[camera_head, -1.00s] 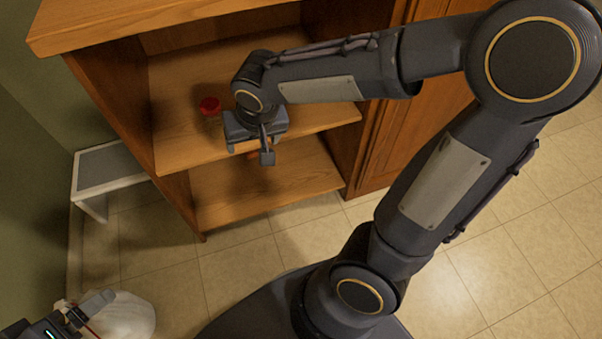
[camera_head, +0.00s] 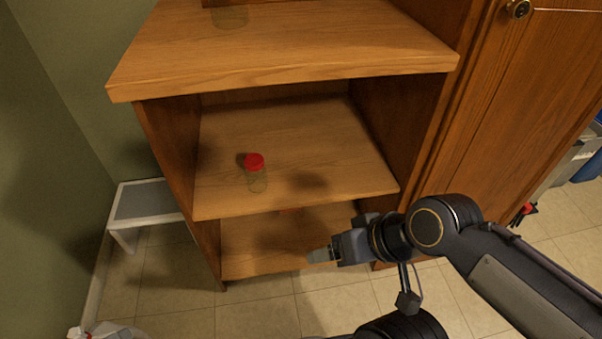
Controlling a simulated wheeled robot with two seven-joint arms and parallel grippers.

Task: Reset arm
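My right gripper (camera_head: 322,256) is in front of the lower shelf, at the end of my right arm (camera_head: 510,275), which comes in from the lower right. Its fingers point left and are seen side-on, so I cannot tell whether they are open or shut. I see nothing hanging from them. A clear jar with a red lid (camera_head: 256,177) stands upright on the middle shelf (camera_head: 330,150), apart from the gripper. My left gripper is not in view.
The wooden cabinet has a top board (camera_head: 290,50) with a glass object (camera_head: 229,15) on it. A closed wooden door (camera_head: 510,120) is at the right. A small grey-topped stool (camera_head: 146,199) stands at left. A whitish object (camera_head: 100,331) sits at lower left. Tiled floor (camera_head: 255,318) lies in front.

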